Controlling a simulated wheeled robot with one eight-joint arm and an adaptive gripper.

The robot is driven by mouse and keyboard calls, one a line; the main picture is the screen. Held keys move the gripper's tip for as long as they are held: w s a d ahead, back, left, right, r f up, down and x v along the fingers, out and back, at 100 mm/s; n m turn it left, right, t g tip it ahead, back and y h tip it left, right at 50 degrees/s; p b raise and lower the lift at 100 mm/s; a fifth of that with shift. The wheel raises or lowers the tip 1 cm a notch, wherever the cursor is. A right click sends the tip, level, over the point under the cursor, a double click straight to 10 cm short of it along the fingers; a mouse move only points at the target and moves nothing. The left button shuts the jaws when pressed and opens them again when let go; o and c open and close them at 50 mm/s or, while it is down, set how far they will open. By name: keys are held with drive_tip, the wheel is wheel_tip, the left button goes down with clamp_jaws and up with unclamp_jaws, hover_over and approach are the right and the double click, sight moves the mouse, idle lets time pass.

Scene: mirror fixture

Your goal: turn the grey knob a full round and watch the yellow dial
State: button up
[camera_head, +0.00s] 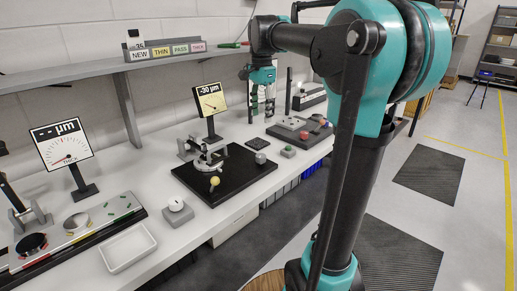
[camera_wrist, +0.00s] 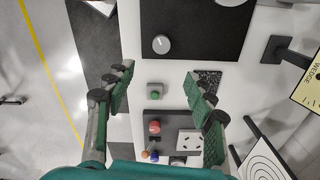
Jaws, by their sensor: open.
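The grey knob (camera_head: 260,157) sits at the right end of the black plate (camera_head: 228,187) on the bench. It also shows in the wrist view as a round grey knob (camera_wrist: 161,44) near the edge of the black plate. The yellow dial (camera_head: 210,99) stands on a post behind the plate and reads about -30 µm. In the wrist view its face (camera_wrist: 309,88) is cut off at the right edge. My gripper (camera_head: 262,108) is over the back part of the bench, apart from the knob. Its fingers are spread with nothing between them (camera_wrist: 158,88).
A white dial (camera_head: 62,145) stands at the left. A white tray (camera_head: 127,248) and a white-topped block (camera_head: 177,206) lie in front. A shelf (camera_head: 110,67) runs above.

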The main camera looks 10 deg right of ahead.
sight(261, 155)
drive_tip(key=f, duration=1.6)
drive_tip(key=shift+w+f, duration=0.3)
drive_tip(key=shift+c, duration=0.6)
drive_tip(key=c, duration=1)
drive_tip(key=shift+c, duration=0.2)
drive_tip(key=shift+n, duration=0.3)
